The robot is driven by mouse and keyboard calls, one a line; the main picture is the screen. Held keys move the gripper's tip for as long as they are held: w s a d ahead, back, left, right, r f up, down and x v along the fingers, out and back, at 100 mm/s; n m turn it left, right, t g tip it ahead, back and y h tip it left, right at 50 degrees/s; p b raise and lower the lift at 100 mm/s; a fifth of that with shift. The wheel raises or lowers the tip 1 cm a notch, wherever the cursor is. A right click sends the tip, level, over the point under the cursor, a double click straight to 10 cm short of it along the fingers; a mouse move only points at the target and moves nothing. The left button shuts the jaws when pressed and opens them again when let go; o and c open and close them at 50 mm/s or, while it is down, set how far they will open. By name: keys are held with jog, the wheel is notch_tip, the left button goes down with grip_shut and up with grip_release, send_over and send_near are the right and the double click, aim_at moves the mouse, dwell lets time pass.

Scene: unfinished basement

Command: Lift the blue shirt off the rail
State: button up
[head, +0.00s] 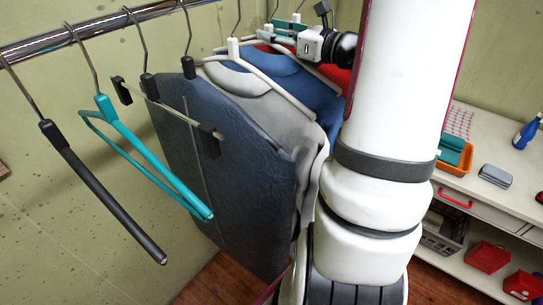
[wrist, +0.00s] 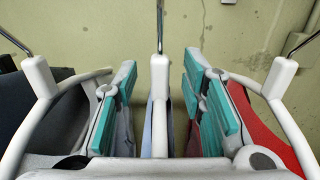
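The blue shirt (head: 318,92) hangs on a white hanger from the rail (head: 60,40), between a grey shirt (head: 240,97) and a red shirt (head: 333,75). My arm hides part of it. In the wrist view, the blue shirt's white hanger (wrist: 160,85) stands upright between my gripper's teal-padded fingers, with a thin strip of the blue shirt (wrist: 176,125) beside it. My gripper (wrist: 162,105) is open, one finger on each side of the hanger, with visible gaps. In the head view, my gripper (head: 287,30) is near the hanger tops, partly hidden.
In the wrist view, neighbouring white hangers (wrist: 38,85) flank my fingers closely. A white shelf unit (head: 500,190) stands right.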

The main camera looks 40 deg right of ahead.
jog(key=shift+w+a, duration=0.1)
jog(key=shift+w, duration=0.5)
grip_shut()
jog(key=shift+r, duration=0.15)
